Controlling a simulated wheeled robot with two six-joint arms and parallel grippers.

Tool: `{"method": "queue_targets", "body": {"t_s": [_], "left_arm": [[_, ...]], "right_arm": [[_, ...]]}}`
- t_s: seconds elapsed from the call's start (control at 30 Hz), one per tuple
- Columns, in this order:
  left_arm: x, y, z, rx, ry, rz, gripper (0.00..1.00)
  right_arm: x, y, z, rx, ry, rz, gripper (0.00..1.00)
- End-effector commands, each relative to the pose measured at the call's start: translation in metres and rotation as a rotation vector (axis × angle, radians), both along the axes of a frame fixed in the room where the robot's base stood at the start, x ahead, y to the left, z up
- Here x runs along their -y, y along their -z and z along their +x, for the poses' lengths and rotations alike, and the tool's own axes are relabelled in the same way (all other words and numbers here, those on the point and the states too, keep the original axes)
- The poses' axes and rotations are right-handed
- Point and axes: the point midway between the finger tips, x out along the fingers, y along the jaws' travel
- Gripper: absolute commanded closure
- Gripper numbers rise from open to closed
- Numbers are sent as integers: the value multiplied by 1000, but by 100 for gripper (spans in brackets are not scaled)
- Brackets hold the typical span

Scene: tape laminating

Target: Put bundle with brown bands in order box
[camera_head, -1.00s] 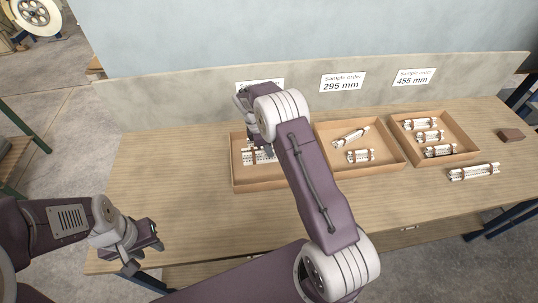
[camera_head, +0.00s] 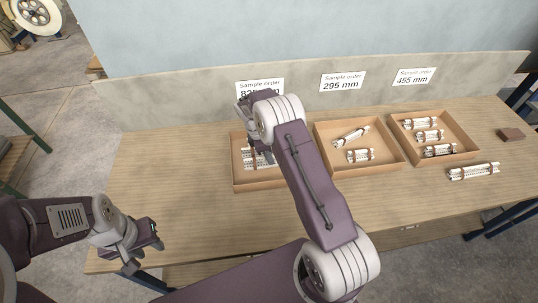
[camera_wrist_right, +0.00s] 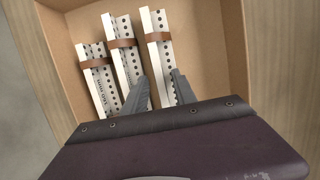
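My right gripper (camera_wrist_right: 163,88) reaches down into the left order box (camera_head: 235,170). In the right wrist view three white perforated bundles with brown bands lie side by side: a left one (camera_wrist_right: 97,78), a middle one (camera_wrist_right: 124,58) and a right one (camera_wrist_right: 158,45). The two right fingers stand apart, one on each side of the right bundle's near part; whether they press on it I cannot tell. Another brown-banded bundle (camera_head: 473,172) lies on the table at the far right. My left gripper (camera_head: 144,252) is open and empty off the table's left front.
The middle box (camera_head: 390,160) holds two bundles. The right box (camera_head: 468,148) holds several. A small brown block (camera_head: 511,135) lies at the right end. Labels stand behind the boxes; the middle one (camera_head: 342,82) reads 295 mm. The table's front left (camera_head: 190,225) is clear.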

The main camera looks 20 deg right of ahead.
Motion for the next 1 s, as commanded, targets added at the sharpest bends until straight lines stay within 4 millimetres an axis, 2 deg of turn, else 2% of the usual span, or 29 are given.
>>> {"method": "queue_targets", "body": {"t_s": [0.3,0.4,0.53,0.77,0.87,0.97,1.0], "left_arm": [[0,1,0,0,0,0,63],[0,0,0,0,0,0,63],[0,-1,0,0,0,0,63],[0,-1,0,0,0,0,63],[0,-1,0,0,0,0,63],[0,-1,0,0,0,0,63],[0,-1,0,0,0,0,63]], "right_arm": [[-21,-75,7,7,-3,0,67],[-26,-95,8,6,-2,0,67],[-30,-110,9,3,-1,1,67],[-32,-116,5,11,20,6,67],[-38,-122,-14,57,146,40,67],[-50,-128,-55,134,392,101,67],[-54,-129,-76,165,505,128,67]]}}
